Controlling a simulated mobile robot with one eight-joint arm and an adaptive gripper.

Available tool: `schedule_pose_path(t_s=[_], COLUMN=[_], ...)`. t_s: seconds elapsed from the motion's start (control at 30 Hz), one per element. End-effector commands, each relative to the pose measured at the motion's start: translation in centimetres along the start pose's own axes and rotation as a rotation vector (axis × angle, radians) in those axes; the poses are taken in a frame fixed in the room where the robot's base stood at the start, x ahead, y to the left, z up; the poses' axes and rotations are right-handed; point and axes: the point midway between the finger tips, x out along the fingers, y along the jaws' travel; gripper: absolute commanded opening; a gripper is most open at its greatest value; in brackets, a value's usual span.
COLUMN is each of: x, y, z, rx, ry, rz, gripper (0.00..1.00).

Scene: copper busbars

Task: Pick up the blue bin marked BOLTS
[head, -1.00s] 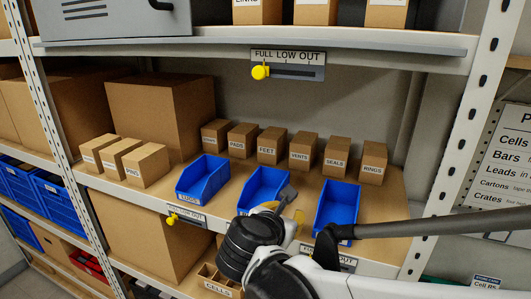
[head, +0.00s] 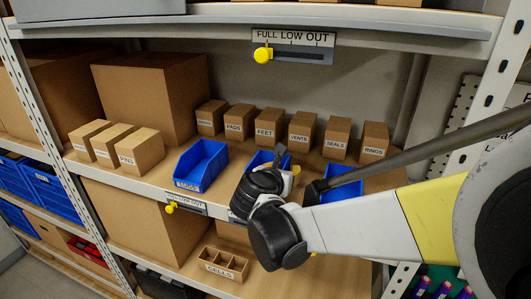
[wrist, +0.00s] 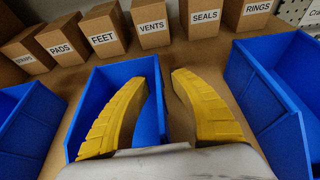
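Three blue open-front bins stand in a row on the wooden shelf. The left bin (head: 202,165) has a front label that seems to read LUGS. My arm partly covers the middle bin (head: 262,160) and the right bin (head: 345,190); their labels are hidden, so I cannot read BOLTS on either. My gripper (head: 288,162) is at the right side of the middle bin. In the wrist view my gripper (wrist: 161,82) is open, its yellow fingers apart. The left finger is over the middle bin's inside (wrist: 112,72), the right finger outside its right wall. Contact cannot be told.
Small labelled cartons (head: 268,126) stand behind the bins, including FEET and VENTS. Three more cartons (head: 115,145) are at left. A shelf lip with a FULL LOW OUT slider (head: 292,46) hangs above. A CELLS box (head: 225,264) is below. A perforated post (head: 490,95) stands at right.

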Motion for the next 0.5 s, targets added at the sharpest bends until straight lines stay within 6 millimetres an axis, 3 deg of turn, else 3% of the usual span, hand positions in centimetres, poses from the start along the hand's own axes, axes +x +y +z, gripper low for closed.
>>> schedule_pose_path(t_s=[0.3,0.33,0.4,0.5], x=[0.86,0.85,0.85,0.84], y=[0.01,0.02,0.01,0.01], z=[-0.02,-0.02,-0.02,-0.01], rx=[0.001,0.001,0.001,0.001], ry=[0.001,0.001,0.001,0.001], rz=[0.001,0.001,0.001,0.001], gripper=[0.28,0.24,0.03,0.00])
